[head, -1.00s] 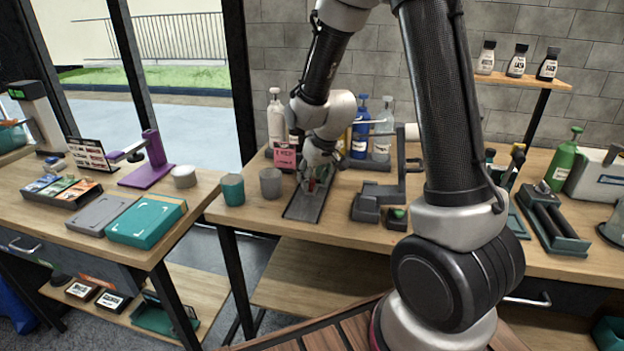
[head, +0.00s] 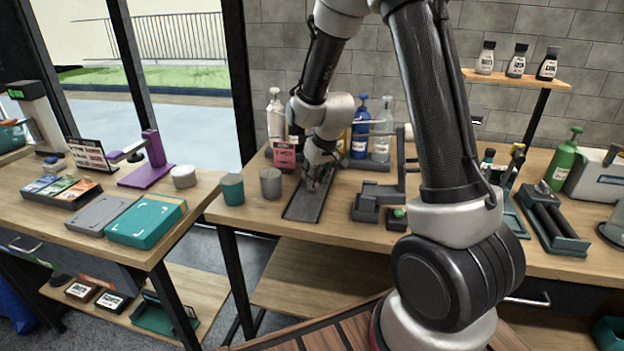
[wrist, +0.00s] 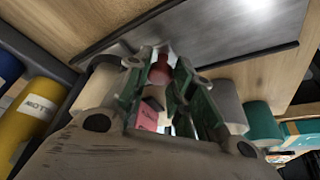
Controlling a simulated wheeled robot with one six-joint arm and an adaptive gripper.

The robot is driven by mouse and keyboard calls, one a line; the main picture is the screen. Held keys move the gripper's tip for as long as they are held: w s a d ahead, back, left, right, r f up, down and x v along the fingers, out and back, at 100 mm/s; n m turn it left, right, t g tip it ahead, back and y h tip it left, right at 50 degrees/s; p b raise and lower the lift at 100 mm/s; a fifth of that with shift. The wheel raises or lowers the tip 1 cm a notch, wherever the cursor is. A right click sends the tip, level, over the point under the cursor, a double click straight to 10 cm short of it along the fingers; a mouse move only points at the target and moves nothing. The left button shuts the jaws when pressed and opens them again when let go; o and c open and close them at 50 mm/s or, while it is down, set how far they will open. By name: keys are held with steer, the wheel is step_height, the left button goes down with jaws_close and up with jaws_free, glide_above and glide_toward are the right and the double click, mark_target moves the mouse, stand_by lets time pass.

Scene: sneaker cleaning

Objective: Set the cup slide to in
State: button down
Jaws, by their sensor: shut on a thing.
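The cup slide is a long dark grey track (head: 301,209) lying flat on the middle bench. It also shows as a dark slab (wrist: 235,38) across the top of the wrist view. A small red knob (wrist: 159,70) sits between the fingers of my gripper (wrist: 160,78). My gripper (head: 315,183) is shut on this knob over the far part of the track in the head view. The fingers hide most of the knob there. A grey cup (head: 271,184) and a teal cup (head: 232,190) stand left of the track.
Bottles, including a blue one (head: 360,128), stand behind my gripper, with a pink card (head: 284,155) close on its left. A dark grey stand (head: 380,200) is right of the track. The near part of the track is bare.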

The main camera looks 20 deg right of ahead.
steer(key=shift+w+d+r, duration=0.1)
steer(key=shift+w+d, duration=0.35)
steer(key=shift+w, duration=0.3)
steer(key=c, duration=1.2)
jaws_free()
steer(key=shift+d, duration=0.1)
steer(key=shift+c, duration=0.2)
